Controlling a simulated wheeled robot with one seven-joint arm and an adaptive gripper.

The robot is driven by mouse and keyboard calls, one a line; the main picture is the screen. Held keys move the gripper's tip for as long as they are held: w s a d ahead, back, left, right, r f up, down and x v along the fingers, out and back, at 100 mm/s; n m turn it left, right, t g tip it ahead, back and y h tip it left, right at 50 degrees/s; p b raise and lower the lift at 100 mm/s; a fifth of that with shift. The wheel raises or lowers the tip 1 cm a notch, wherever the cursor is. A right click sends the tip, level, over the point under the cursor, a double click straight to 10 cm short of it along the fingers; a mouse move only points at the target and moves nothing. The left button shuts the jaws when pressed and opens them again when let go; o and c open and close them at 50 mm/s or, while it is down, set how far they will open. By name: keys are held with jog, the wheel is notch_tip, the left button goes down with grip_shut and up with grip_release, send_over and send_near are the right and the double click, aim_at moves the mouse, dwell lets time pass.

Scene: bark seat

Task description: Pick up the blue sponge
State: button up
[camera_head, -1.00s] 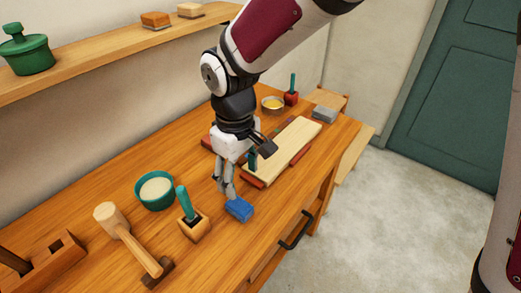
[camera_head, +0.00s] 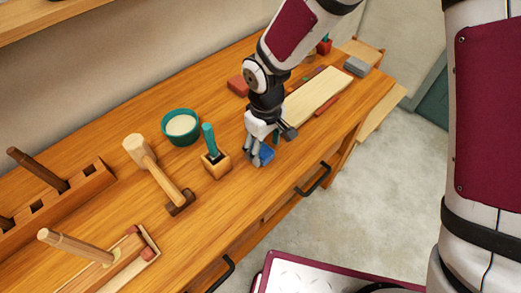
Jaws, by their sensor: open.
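The blue sponge (camera_head: 266,155) lies on the wooden workbench (camera_head: 235,205) near its front edge. It is partly hidden by my gripper (camera_head: 260,158). My gripper points down, with its fingers right at the sponge. The fingers are open, and one shows against the sponge's left side. The picture is too small to tell whether they touch it or exactly how they straddle it.
A wooden block with a teal-handled tool (camera_head: 214,160) stands close left of my gripper. A pale board (camera_head: 318,97) lies behind right. Drawer handles (camera_head: 313,180) jut from the bench front.

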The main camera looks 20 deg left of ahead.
jog(key=shift+f, duration=0.8)
jog(key=shift+c, duration=0.2)
jog(key=c, duration=1)
jog(key=shift+r, duration=0.1)
